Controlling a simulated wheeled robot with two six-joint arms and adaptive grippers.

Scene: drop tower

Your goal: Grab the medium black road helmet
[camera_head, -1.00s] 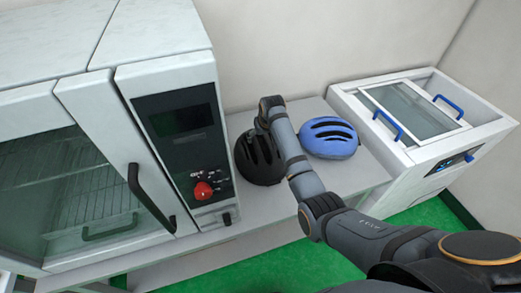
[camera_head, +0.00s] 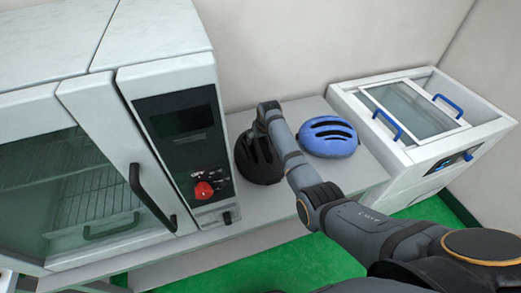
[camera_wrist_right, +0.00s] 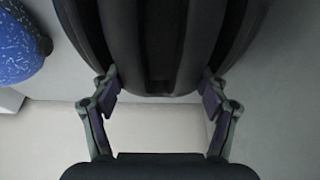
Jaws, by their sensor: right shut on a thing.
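The black helmet (camera_head: 257,160) sits on the grey table between the oven-like machine and the blue helmet. It fills the top of the right wrist view (camera_wrist_right: 158,45), where its ribs and vents show close up. My right gripper (camera_wrist_right: 160,95) is shut on the black helmet, one finger at each side of its edge. In the head view my right arm reaches over the table and hides part of the helmet and the gripper's fingers. My left gripper is not in view.
A blue helmet (camera_head: 328,136) lies just right of my right arm. A large oven-like machine (camera_head: 180,130) with a red knob stands close on the left. A white chest (camera_head: 425,125) with a glass lid and blue handles stands on the right. The grey table (camera_head: 290,210) is clear in front.

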